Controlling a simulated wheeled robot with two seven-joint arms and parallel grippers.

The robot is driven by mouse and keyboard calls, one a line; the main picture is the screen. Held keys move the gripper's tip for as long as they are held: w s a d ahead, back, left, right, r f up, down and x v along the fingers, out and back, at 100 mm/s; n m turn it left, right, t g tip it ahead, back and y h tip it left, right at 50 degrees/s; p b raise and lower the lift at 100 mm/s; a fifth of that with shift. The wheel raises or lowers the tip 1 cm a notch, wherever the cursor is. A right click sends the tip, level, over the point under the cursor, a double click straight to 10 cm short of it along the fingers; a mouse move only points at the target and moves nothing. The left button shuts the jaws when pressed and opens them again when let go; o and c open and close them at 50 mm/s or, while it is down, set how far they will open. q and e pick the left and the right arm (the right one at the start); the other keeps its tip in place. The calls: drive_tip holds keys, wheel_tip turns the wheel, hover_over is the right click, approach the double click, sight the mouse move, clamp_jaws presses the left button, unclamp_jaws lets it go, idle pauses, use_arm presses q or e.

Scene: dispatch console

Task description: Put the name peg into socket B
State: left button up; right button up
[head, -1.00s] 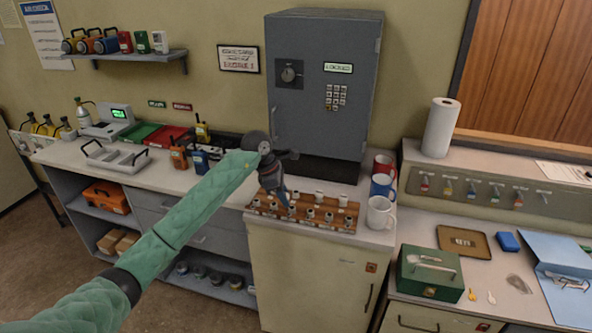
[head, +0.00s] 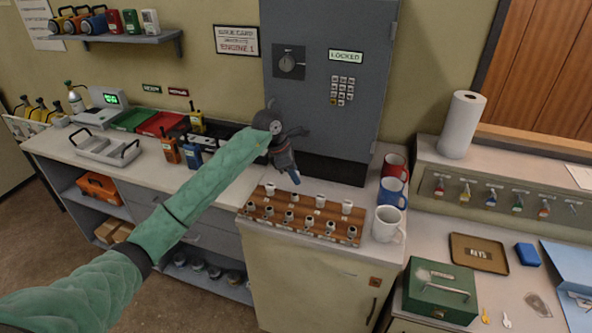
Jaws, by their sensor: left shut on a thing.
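My left gripper (head: 293,174) hangs above the back edge of the wooden peg board (head: 242,212), pointing down and slightly right. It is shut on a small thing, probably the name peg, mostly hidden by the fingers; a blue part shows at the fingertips. The gripper and its load are clear of the board. The board lies on the counter with two rows of pale pegs or sockets, such as a back-row peg (head: 347,207) and a front-row one (head: 288,215). Their letters are too small to read, so I cannot tell which socket is B. My right gripper is out of view.
A grey safe (head: 330,125) stands behind the board. A white mug (head: 388,224), a blue mug (head: 392,193) and a red mug (head: 396,167) stand just right of it. Radios (head: 192,158) are to the left. A green cash box (head: 440,292) sits lower right.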

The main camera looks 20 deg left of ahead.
use_arm(q)
drive_tip(key=shift+s+f, duration=0.2)
drive_tip(key=shift+w+f, duration=0.2)
drive_tip(key=shift+f, duration=0.4)
drive_tip(key=shift+w+f, duration=0.2)
drive_tip(key=shift+f, duration=0.35)
drive_tip(key=shift+s+f, duration=0.25)
drive_tip(key=shift+f, duration=0.3)
drive_tip(key=shift+f+b, duration=0.2)
drive_tip(key=shift+b, duration=0.15)
drive_tip(key=shift+w+f, duration=0.1)
drive_tip(key=shift+f, duration=0.1)
drive_tip(key=shift+f+b, duration=0.15)
drive_tip(key=shift+b, duration=0.2)
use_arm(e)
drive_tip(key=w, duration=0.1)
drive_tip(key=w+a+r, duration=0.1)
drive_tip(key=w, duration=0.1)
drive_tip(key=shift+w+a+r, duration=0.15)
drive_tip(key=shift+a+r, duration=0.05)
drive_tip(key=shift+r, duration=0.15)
use_arm(q)
drive_tip(key=shift+b, duration=0.6)
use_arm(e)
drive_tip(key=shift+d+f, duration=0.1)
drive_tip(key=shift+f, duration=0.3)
